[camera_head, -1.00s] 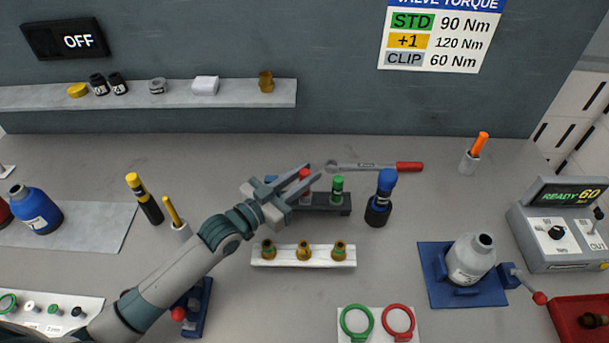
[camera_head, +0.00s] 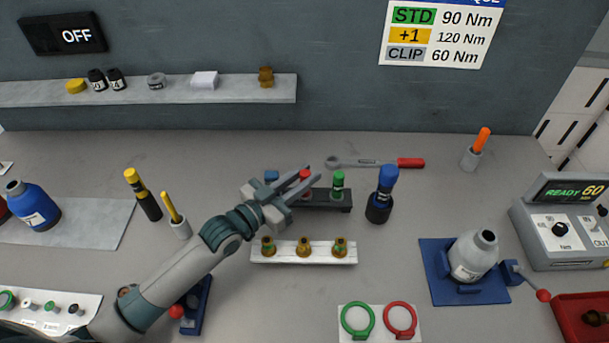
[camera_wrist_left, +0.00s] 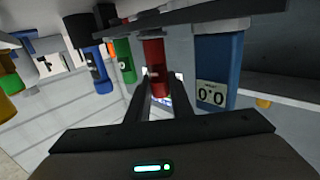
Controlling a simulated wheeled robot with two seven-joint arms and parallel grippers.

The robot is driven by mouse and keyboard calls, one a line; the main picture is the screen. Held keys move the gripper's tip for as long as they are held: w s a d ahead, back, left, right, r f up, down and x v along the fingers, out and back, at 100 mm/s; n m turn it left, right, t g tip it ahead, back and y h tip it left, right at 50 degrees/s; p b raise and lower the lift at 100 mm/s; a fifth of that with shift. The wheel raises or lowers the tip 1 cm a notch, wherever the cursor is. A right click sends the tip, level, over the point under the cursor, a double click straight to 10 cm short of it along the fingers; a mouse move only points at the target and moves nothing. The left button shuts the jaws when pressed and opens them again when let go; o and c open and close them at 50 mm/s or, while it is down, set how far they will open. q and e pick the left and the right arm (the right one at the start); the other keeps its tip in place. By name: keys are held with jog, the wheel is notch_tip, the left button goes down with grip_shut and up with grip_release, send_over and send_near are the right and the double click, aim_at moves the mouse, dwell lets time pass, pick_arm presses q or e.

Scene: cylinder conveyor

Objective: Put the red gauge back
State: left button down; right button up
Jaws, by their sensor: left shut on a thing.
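The red gauge (camera_head: 305,174) is between the fingers of my left gripper (camera_head: 307,182), at the dark gauge rack (camera_head: 328,202). My left gripper is shut on it. In the left wrist view, which looks upside down, the red gauge (camera_wrist_left: 154,68) stands between the finger tips, against the rack (camera_wrist_left: 200,16). I cannot tell whether it is fully seated. The green gauge (camera_head: 338,185) is in the rack to its right. The blue gauge (camera_head: 271,176) is to its left, partly hidden by the gripper; its display shows in the wrist view (camera_wrist_left: 217,70). My right gripper is not in view.
A white block with brass fittings (camera_head: 304,259) lies in front of the rack. A blue-capped dark tool (camera_head: 380,195) stands right of it, and a torque wrench (camera_head: 375,163) lies behind. A bottle (camera_head: 472,258) sits in a blue fixture. Bench around the ring card (camera_head: 378,334) is clear.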

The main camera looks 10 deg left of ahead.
pick_arm(q)
jog(key=shift+s+d+f, duration=0.1)
jog(key=shift+f, duration=0.3)
jog(key=c, duration=1.5)
grip_release()
jog(key=shift+f, duration=0.15)
jog(key=shift+r+p, duration=0.55)
jog(key=shift+r, duration=0.15)
notch_tip(320, 180, up, 2)
jog(key=shift+p, duration=0.75)
jog(key=shift+r+p, duration=1.5)
jog(key=shift+r, duration=0.1)
